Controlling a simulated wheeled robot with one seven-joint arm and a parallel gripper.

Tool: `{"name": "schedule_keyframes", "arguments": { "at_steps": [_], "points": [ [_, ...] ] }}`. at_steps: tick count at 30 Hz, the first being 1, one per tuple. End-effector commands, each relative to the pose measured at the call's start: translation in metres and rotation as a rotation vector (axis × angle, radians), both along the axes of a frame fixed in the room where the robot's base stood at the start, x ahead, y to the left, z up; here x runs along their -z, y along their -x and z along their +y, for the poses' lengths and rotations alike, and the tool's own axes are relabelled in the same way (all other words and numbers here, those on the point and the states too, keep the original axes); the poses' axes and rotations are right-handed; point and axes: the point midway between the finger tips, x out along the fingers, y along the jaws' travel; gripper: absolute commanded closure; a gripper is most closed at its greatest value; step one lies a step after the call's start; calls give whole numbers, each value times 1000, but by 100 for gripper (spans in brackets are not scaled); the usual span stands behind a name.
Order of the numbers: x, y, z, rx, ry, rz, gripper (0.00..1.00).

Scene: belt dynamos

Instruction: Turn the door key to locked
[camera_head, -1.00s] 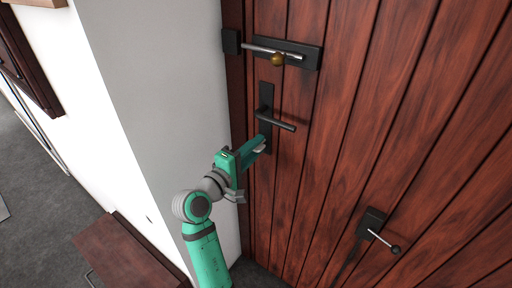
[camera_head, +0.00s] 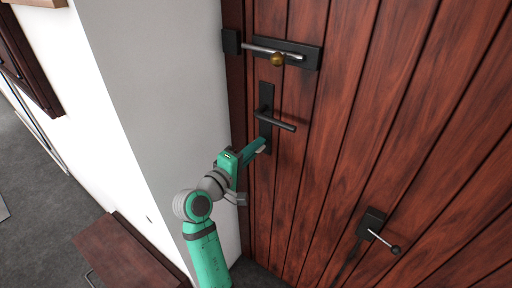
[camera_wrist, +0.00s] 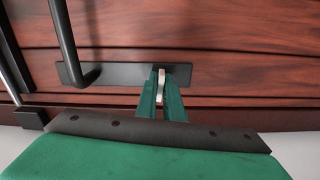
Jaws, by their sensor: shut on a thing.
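A wooden door carries a dark lock plate (camera_head: 266,97) with a black lever handle (camera_head: 275,120). The plate also shows in the wrist view (camera_wrist: 122,76), with the handle (camera_wrist: 65,40) to the left. A small pale key (camera_wrist: 160,78) stands at the right part of the plate there. My gripper (camera_wrist: 161,92) is shut on the key, one green finger on each side of its head. In the head view my gripper (camera_head: 260,147) reaches the lower end of the plate, below the handle. The fingers hide the keyhole and part of the key (camera_head: 262,149).
A sliding bolt (camera_head: 272,50) with a brass knob is above the handle. A dark fitting with a ball-ended rod (camera_head: 380,236) is lower right on the door. A white wall (camera_head: 155,110) stands close left of my arm. A brown wooden unit (camera_head: 125,255) is at lower left.

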Motion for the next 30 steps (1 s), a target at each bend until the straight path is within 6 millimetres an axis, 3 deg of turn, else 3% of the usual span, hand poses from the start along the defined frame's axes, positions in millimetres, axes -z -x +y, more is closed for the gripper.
{"name": "schedule_keyframes", "arguments": {
  "at_steps": [30],
  "points": [
    [2, 0, -1, 2, -759, -546, 100]
  ]
}}
